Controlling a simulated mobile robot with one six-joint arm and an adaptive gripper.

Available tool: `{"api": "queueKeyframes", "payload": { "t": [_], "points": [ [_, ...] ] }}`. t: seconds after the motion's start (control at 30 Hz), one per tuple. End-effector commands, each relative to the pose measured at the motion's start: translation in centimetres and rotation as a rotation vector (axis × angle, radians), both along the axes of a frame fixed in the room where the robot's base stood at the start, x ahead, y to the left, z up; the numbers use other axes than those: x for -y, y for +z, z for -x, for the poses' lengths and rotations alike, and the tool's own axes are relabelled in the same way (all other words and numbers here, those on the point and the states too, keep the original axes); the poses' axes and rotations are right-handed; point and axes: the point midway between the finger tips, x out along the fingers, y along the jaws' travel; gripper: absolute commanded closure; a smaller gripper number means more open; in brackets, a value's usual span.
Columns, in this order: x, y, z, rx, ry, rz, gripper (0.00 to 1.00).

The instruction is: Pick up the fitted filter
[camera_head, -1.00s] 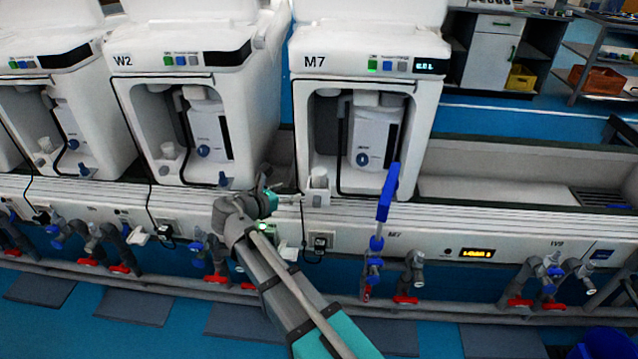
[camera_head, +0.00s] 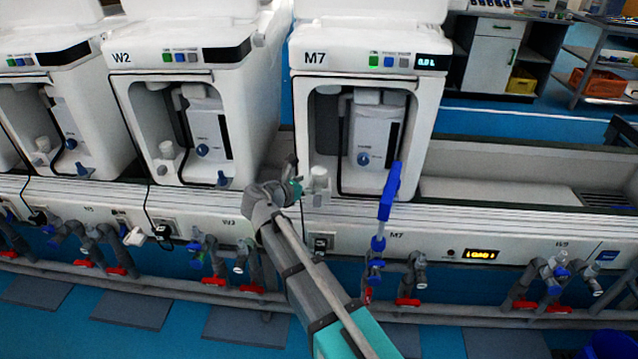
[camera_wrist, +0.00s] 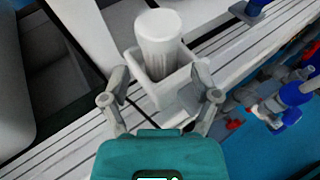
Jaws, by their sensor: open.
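The fitted filter appears to be the white cylinder (camera_wrist: 159,38) standing upright in a square white holder (camera_wrist: 163,92) in the wrist view. In the head view this small white filter (camera_head: 319,175) is at the lower left front of the machine marked M7 (camera_head: 368,85). My gripper (camera_wrist: 160,74) is open and empty, with one finger on each side of the holder in the wrist view. In the head view my gripper (camera_head: 297,186) is just left of the filter. I cannot tell whether a finger touches the holder. The filter's lower end is hidden inside the holder.
A blue valve handle (camera_head: 389,190) rises right of the filter, in front of M7. The machine W2 (camera_head: 195,60) stands to the left. Pipes with red handles (camera_head: 408,302) run below the ledge. An open grey trough (camera_head: 500,190) lies to the right.

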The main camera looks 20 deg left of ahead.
Motion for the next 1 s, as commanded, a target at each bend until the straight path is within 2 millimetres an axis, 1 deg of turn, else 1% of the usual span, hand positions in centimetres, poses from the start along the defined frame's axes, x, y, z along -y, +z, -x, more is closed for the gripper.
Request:
{"api": "queueKeyframes", "payload": {
  "t": [0.37, 0.47, 0.7, 0.8, 1.0],
  "points": [
    [0.1, -0.1, -0.3, 0.0, -0.001, 0.0, 0.21],
    [0.4, -0.4, -1.0, 0.0, -0.001, -0.001, 0.21],
    [1.2, -1.2, -3.5, 0.0, -0.002, 0.0, 0.21],
    [1.5, -1.4, -4.3, 0.0, -0.001, 0.0, 0.21],
    [1.8, -1.5, -4.7, 0.0, -0.001, 0.0, 0.21]
  ]
}}
